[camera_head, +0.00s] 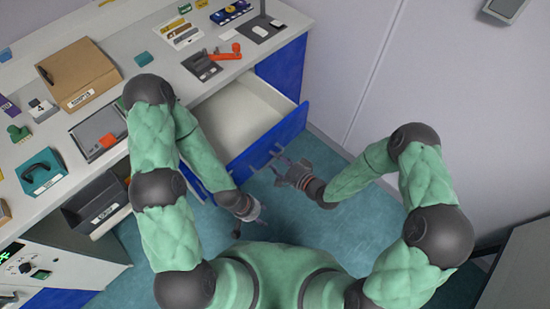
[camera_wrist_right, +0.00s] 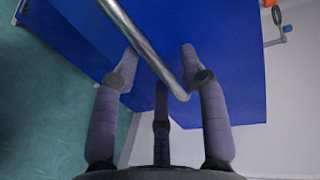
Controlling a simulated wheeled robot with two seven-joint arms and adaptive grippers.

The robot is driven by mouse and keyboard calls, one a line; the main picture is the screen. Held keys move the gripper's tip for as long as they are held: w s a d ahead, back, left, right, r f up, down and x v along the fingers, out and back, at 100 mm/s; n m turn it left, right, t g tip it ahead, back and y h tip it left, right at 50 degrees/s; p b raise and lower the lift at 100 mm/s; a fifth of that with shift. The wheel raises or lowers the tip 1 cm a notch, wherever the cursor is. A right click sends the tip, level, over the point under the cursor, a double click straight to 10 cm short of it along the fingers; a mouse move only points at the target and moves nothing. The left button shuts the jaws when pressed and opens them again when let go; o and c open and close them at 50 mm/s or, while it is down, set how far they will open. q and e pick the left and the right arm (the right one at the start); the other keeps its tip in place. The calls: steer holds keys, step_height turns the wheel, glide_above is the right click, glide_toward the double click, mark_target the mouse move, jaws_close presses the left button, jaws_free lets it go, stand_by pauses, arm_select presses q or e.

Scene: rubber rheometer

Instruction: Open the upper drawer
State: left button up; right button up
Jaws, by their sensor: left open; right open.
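The upper drawer (camera_head: 236,116) is pulled out from the bench, and its pale, empty-looking interior shows in the head view. Its blue front (camera_head: 268,147) faces my arms; the blue front also fills much of the right wrist view (camera_wrist_right: 220,60). A silver bar handle (camera_wrist_right: 138,40) crosses between the fingers of my right gripper (camera_wrist_right: 160,58). My right gripper (camera_head: 282,170) is open in front of the drawer front; I cannot tell whether it touches the handle. My left gripper (camera_head: 252,209) is open and empty, lower and to the left, away from the handle.
The bench top (camera_head: 165,70) holds a cardboard box (camera_head: 80,75), a teal case (camera_head: 42,172), a grey device with an orange part (camera_head: 100,137) and an orange-handled tool (camera_head: 228,52). A dark open bin (camera_head: 97,205) juts out at left. Teal floor (camera_head: 310,220) lies around my grippers.

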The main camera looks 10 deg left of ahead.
steer(key=v, duration=1.1)
steer(key=shift+d+f, duration=0.1)
steer(key=d+f+n+g+h, duration=0.25)
steer(key=d+f+h, duration=0.2)
steer(key=f, duration=0.45)
steer(key=s+d+f+n+g+h, duration=0.2)
steer(key=s+g, duration=0.4)
steer(key=s, duration=0.5)
steer(key=shift+f+n+g+h, duration=0.35)
steer(key=shift+f+h, duration=0.5)
steer(key=shift+f, duration=0.1)
